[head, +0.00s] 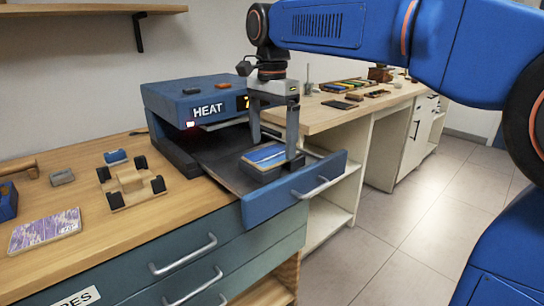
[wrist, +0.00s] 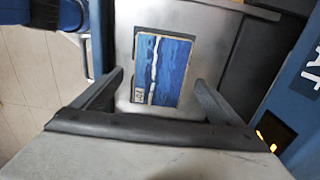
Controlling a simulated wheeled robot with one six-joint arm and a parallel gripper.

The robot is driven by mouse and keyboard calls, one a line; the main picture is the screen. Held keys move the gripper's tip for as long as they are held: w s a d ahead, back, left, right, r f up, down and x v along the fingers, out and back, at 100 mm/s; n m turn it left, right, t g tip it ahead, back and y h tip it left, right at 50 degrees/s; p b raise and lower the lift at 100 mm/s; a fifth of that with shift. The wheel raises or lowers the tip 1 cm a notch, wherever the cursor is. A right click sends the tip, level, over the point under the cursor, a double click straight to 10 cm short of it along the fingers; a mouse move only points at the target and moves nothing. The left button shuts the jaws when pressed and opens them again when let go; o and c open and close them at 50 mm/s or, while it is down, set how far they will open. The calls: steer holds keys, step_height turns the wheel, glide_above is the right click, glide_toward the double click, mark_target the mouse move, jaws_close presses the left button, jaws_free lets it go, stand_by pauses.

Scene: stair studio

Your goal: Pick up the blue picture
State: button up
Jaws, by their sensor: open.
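The blue picture (head: 266,156) is a flat panel with a light border, lying on the pulled-out tray (head: 226,150) of the blue heat press. In the wrist view it shows face up, blue with a pale streak (wrist: 176,68). My gripper (head: 274,148) is open and points down over the picture, with one finger hiding part of it in the head view. In the wrist view the two fingers (wrist: 158,80) stand on either side of the picture's near end. Nothing is between them but the picture below, and I cannot tell their exact height above it.
The heat press (head: 190,100) stands behind the tray, which has a blue front with a handle (head: 310,187). A further bench (head: 340,115) holds tools.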

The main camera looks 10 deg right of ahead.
steer(key=shift+f, duration=0.85)
steer(key=c, duration=1.3)
steer(key=shift+o, duration=0.2)
steer(key=shift+r, duration=0.15)
